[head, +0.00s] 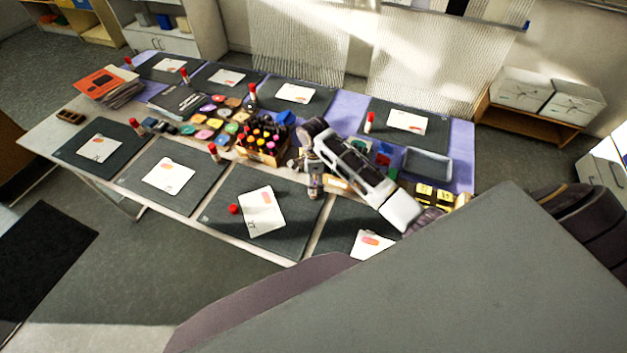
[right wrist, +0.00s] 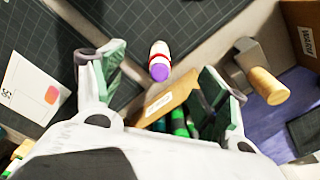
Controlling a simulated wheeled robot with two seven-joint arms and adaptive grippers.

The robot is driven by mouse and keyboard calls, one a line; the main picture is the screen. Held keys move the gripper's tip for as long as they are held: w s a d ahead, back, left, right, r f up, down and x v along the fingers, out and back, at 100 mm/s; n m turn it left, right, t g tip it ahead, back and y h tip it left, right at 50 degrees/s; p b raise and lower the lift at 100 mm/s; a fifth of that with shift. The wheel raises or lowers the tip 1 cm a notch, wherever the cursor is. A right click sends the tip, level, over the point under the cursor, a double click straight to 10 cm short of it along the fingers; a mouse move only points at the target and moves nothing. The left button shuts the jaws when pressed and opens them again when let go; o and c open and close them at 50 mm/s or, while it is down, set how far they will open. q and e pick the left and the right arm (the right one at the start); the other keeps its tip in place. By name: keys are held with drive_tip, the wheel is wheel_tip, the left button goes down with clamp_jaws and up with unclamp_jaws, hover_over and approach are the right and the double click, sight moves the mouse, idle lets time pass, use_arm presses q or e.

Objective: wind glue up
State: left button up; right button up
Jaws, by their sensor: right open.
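A glue stick (right wrist: 159,62) with a white body, red band and bare purple top shows in the right wrist view. It seems to stand by the mat's edge, ahead of the gap between my fingers. My right gripper (right wrist: 158,88) is open, with one finger on each side and nothing between them. In the head view my right gripper (head: 307,174) is over the table's near side, and I cannot make out that glue stick there. A loose red cap (head: 233,209) lies on the near mat (head: 225,224) beside a white card (head: 262,211). My left gripper is not in view.
Several red-capped glue sticks, one at the near-left mat (head: 214,153), stand about the table. A crate of colored bottles (head: 262,145) is left of my gripper. In the right wrist view, a wooden-handled tool (right wrist: 268,87) is close to the right finger.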

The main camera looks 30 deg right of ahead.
drive_tip(key=shift+r, duration=1.4)
